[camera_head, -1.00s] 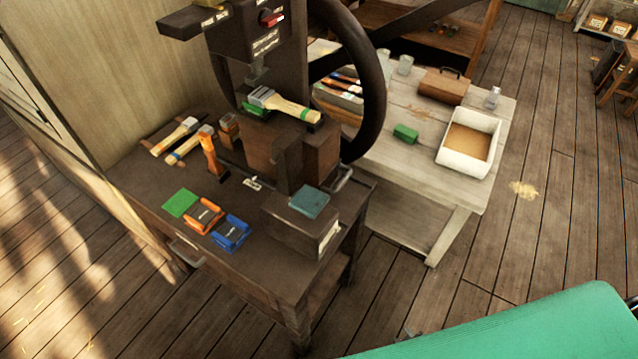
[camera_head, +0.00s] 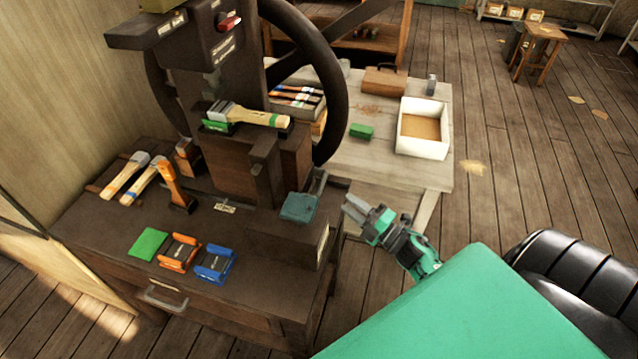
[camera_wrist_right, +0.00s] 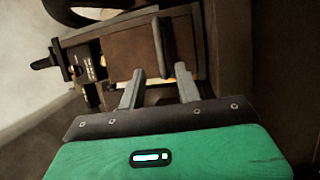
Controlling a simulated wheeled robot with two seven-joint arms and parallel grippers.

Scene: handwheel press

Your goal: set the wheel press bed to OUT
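The dark handwheel press has a tall column (camera_head: 236,65) and a large wheel (camera_head: 335,100). A brown block (camera_head: 285,157) under the ram, seemingly the press bed, carries a green-striped brush (camera_head: 250,117). A small metal handle (camera_head: 319,186) shows at the right of the press base. My right gripper (camera_head: 352,204) is right of that handle, apart from it, over the gap beside the dark bench. In the right wrist view its fingers (camera_wrist_right: 160,80) are spread, with a dark upright bar (camera_wrist_right: 162,45) beyond them; I cannot tell whether they touch it. My left gripper is not in view.
A pale table (camera_head: 375,170) with a white tray (camera_head: 446,130) stands behind.

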